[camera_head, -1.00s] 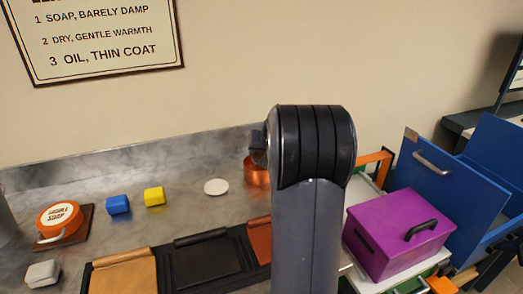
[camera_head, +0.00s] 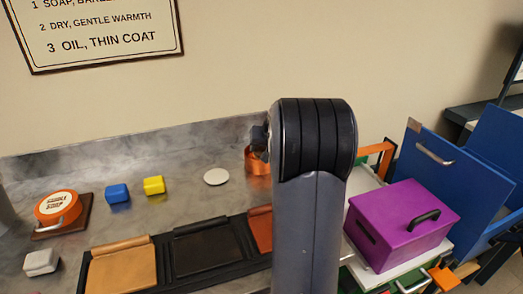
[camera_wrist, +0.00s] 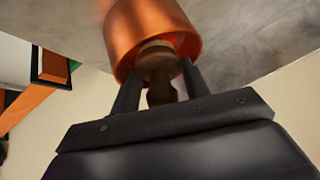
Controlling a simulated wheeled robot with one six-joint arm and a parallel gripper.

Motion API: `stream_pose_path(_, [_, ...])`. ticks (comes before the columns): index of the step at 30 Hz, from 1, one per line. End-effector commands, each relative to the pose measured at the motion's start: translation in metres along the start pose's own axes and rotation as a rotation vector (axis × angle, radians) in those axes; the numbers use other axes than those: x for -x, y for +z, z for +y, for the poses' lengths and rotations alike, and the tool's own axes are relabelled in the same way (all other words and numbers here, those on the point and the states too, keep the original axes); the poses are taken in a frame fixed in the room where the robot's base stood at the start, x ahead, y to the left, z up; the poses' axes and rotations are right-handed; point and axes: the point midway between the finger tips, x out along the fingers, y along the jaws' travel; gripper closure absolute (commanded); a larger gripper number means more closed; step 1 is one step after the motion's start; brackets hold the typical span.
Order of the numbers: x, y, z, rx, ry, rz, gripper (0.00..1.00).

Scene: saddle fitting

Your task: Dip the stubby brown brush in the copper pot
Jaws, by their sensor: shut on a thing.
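The copper pot (camera_head: 257,164) stands on the grey counter towards the back, mostly hidden behind my arm in the head view. In the wrist view the copper pot (camera_wrist: 150,27) fills the upper middle. My gripper (camera_wrist: 158,82) is shut on the stubby brown brush (camera_wrist: 159,68), whose brown handle shows between the two dark fingers. The brush's upper end overlaps the pot's opening in the wrist view. Its bristles are hidden, so I cannot tell whether they touch anything inside.
A white disc (camera_head: 216,177) lies left of the pot. Yellow (camera_head: 154,185) and blue (camera_head: 118,193) blocks and a saddle soap tin (camera_head: 59,207) are further left. A black tray (camera_head: 172,277) holds leather panels in front. A purple box (camera_head: 399,228) stands right of my arm.

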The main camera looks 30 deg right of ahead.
Motion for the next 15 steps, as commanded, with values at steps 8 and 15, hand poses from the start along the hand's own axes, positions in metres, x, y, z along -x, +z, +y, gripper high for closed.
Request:
stream_pose_path(8, [0.019, -0.014, -0.005, 0.001, 0.000, 0.002, 0.74])
stream_pose_path(15, [0.034, -0.025, -0.009, 0.001, 0.000, 0.001, 0.74])
